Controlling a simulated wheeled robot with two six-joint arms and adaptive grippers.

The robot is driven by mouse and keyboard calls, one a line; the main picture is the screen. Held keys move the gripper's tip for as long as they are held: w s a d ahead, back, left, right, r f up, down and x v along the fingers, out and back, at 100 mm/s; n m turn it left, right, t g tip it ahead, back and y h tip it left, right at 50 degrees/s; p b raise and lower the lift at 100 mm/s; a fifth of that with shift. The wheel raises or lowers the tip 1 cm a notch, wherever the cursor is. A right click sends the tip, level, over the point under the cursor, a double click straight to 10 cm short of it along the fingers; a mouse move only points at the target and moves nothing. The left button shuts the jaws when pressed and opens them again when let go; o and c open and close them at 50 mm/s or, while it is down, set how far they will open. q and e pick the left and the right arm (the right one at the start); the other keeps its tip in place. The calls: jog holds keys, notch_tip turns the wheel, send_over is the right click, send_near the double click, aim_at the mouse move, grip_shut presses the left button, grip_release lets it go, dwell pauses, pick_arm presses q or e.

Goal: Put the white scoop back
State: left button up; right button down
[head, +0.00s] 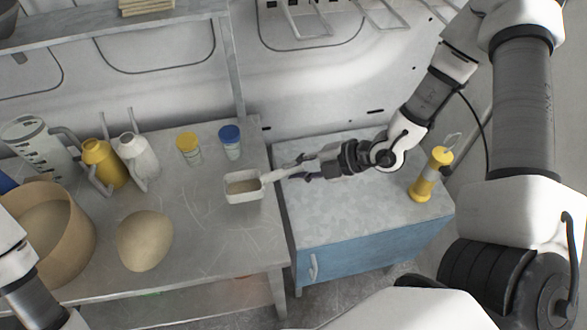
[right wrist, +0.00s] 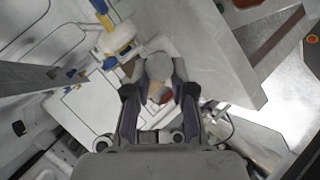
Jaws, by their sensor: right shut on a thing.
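The white scoop (head: 243,188) has a box-like bowl with a tan inside. Its bowl is over the right edge of the grey table, and its handle points right toward my right gripper (head: 303,171). My right gripper is shut on the handle. I cannot tell whether the bowl touches the table. In the right wrist view, the fingers (right wrist: 159,92) close around a pale part of the scoop (right wrist: 157,67). My left arm shows at the lower left of the head view, but its gripper is out of frame.
The grey table (head: 205,240) holds a round tan lump (head: 145,240), a tan tub (head: 88,232), yellow (head: 104,165) and white (head: 138,158) cans, and yellow- and blue-capped jars (head: 230,142). A blue cabinet (head: 370,245) bears a yellow pump bottle (head: 428,176). Wire racks (head: 305,30) are on the wall.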

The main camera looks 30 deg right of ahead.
jog(key=w+f, duration=0.1)
jog(key=f, duration=0.1)
jog(key=w+d+f+p, duration=0.1)
jog(key=w+f, duration=0.1)
jog(key=shift+w+f+p, duration=0.1)
jog(key=shift+w+p, duration=0.2)
jog(key=c, duration=1)
grip_release()
